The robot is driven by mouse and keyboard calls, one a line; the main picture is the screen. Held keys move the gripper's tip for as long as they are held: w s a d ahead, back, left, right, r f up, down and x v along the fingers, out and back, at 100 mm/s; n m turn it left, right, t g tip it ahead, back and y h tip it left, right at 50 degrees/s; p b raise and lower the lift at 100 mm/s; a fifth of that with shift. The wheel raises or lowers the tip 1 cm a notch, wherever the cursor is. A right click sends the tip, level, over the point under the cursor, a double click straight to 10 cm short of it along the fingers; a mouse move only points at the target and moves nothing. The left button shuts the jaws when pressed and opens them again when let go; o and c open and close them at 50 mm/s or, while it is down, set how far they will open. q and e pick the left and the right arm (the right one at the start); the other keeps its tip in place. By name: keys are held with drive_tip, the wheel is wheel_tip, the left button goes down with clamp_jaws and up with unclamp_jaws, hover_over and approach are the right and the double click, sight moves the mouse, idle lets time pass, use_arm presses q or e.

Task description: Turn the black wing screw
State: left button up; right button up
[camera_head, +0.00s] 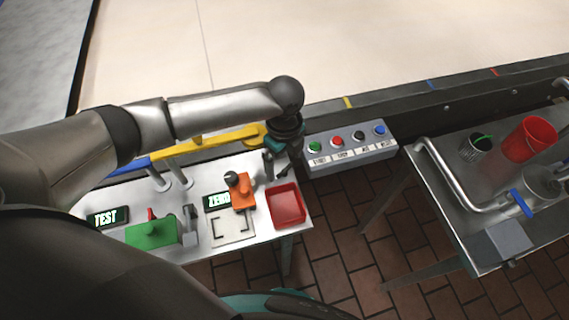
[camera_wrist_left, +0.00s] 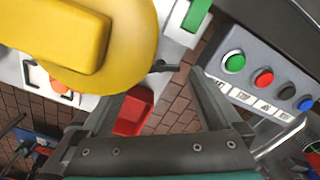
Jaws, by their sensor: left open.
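My left gripper (camera_head: 280,164) is open at the right end of the yellow lever (camera_head: 205,146) on the white table. In the left wrist view, the left gripper (camera_wrist_left: 160,85) has its fingers spread. A large yellow rounded part (camera_wrist_left: 95,40) fills the upper left there. A small dark piece (camera_wrist_left: 166,67) shows at its edge, between and beyond the fingers; it may be the black wing screw, but its shape is unclear. No finger visibly holds it. In the head view the gripper and forearm hide that spot. My right gripper is not in view.
A red tray (camera_head: 287,206), an orange block with black knob (camera_head: 243,192) and a green block (camera_head: 152,234) are on the table. A grey button box (camera_head: 350,155) stands close right of the gripper. A metal table with a red bucket (camera_head: 530,138) stands farther right.

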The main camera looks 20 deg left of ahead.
use_arm(q)
drive_tip(key=shift+f, duration=0.9)
drive_tip(key=c, duration=1.4)
